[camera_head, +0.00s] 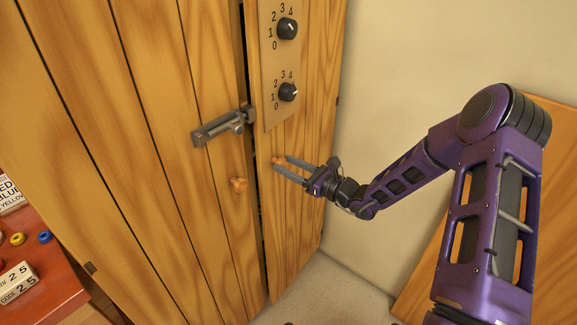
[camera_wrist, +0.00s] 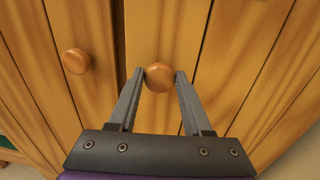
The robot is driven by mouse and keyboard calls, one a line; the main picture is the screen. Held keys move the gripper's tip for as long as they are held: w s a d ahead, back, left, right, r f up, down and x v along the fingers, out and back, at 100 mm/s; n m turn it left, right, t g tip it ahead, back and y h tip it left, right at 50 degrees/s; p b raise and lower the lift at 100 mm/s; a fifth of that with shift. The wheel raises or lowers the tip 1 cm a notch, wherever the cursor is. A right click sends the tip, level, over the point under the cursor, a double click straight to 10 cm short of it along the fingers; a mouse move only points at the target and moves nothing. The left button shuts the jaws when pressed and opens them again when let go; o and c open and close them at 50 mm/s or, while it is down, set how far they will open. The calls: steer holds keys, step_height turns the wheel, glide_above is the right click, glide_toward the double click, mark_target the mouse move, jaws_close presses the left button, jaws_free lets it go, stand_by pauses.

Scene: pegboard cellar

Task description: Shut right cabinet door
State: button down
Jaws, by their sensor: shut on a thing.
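The wooden cabinet's right door (camera_head: 290,225) carries a small round wooden knob (camera_head: 276,160). My gripper (camera_head: 281,163) reaches in from the right with its two fingers around this knob. In the wrist view the right knob (camera_wrist: 159,77) sits between the fingertips (camera_wrist: 160,75), one on each side. The right door stands nearly flush with the left door (camera_head: 165,90), with a narrow dark gap between them. The left door has its own knob (camera_head: 238,185), which also shows in the wrist view (camera_wrist: 75,61).
A grey metal latch (camera_head: 222,126) is mounted on the left door near the gap. A panel with two dials (camera_head: 288,92) is on the right door's upper part. A red table (camera_head: 45,265) with rings and code blocks stands at the left. A wooden board is at the right.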

mark_target(283, 164)
steer(key=shift+w+a+m+t+h, duration=0.2)
steer(key=shift+w+a+t, duration=0.1)
steer(key=shift+a, duration=0.3)
steer(key=shift+w+a+m+t+h, duration=0.2)
steer(key=shift+w+a, duration=0.1)
steer(key=shift+a, duration=0.25)
steer(key=shift+r, duration=0.15)
steer(key=shift+w+a, duration=0.1)
steer(key=shift+c, duration=1.7)
jaws_free()
steer(key=shift+a, duration=0.1)
steer(key=v, duration=1.7)
